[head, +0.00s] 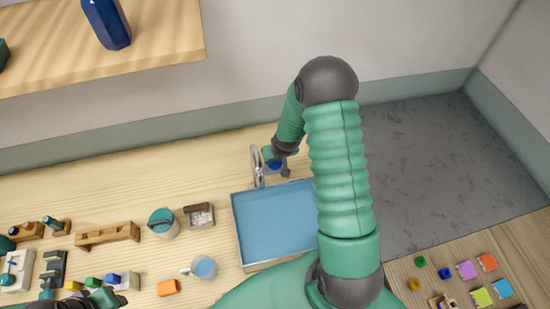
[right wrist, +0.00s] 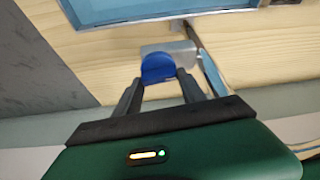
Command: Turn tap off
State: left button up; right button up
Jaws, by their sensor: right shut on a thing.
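The grey metal tap (head: 257,166) stands at the back edge of the blue sink (head: 236,235), and its spout also shows in the right wrist view (right wrist: 211,72). The tap's blue handle (right wrist: 157,68) sits on a grey base, between the fingertips of my right gripper (right wrist: 160,84). The right gripper is shut on this handle. In the head view the right gripper (head: 284,165) partly covers the handle (head: 275,165). My left gripper (head: 98,298) is at the lower left, and its jaws are not clear.
Left of the sink are a teal-lidded pot (head: 162,224), a clear mug (head: 203,268), an orange block (head: 168,287) and a small tray (head: 199,215). Several coloured blocks lie on the counter at the lower right. A shelf with a blue vase (head: 107,22) hangs at the upper left.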

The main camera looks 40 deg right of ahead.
jog(key=shift+s+f, duration=0.15)
jog(key=shift+s, duration=0.05)
jog(key=o, duration=1.1)
jog(key=shift+o, duration=1.4)
jog(key=shift+r, duration=0.35)
jog(key=b+v, duration=0.3)
jog(key=v, duration=1.3)
